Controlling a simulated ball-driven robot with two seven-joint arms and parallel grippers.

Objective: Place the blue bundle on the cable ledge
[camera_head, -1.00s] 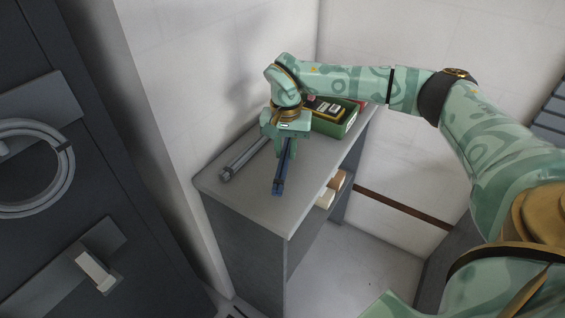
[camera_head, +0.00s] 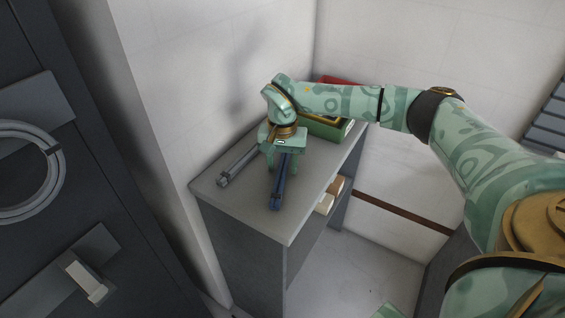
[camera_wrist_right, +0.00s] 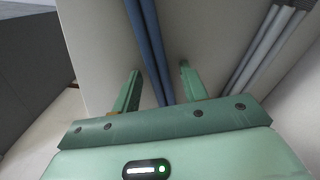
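The blue bundle (camera_head: 277,192) lies on the grey top of a cabinet (camera_head: 235,207), its near end sticking out in front of my right gripper (camera_head: 281,165). My right gripper points down over the bundle. In the right wrist view the two fingers of the right gripper (camera_wrist_right: 158,80) are apart, with the blue bundle (camera_wrist_right: 150,45) running between them. The gap on each side shows that they are not closed on it. My left gripper is not in view. I cannot tell which surface is the cable ledge.
A grey bundle (camera_head: 238,166) lies left of the blue one, near the wall. A green box (camera_head: 326,129) and a red item (camera_head: 338,81) are behind my right arm. Tan and white items (camera_head: 325,203) sit on a lower shelf. A dark rack door (camera_head: 75,180) stands at left.

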